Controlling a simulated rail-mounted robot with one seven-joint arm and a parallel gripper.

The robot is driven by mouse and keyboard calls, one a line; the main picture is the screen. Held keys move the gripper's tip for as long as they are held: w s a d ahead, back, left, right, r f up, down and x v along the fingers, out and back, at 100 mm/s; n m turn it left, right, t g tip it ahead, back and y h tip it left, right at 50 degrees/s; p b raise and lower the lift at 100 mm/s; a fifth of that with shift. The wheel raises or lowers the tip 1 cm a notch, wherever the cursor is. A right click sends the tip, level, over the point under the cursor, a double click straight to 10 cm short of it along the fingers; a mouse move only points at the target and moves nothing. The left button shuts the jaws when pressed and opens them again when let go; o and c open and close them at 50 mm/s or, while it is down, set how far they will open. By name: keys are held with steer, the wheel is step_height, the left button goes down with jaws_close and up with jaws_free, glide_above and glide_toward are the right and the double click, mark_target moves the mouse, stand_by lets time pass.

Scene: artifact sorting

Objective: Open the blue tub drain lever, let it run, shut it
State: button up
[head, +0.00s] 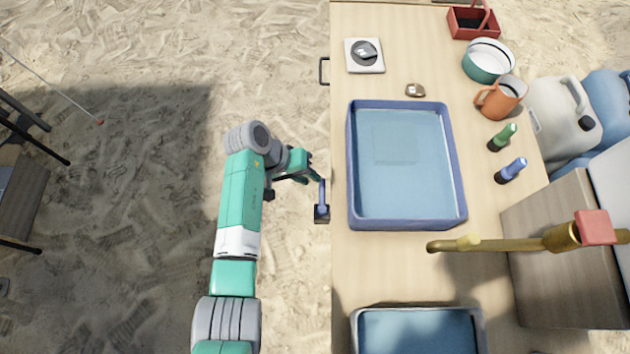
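A second tub (480,318) stands at the near end. A brass tap (500,243) reaches over the table between the tubs. Green (502,138) and blue (511,170) bottles, an orange mug (501,97) and a bowl (488,60) line the right side. Sand lies open at left.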

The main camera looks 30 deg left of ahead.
mark_target(320, 185)
steer(key=b+x, duration=0.1)
steer(key=x, duration=0.3)
steer(key=shift+w+f, duration=0.1)
jaws_close()
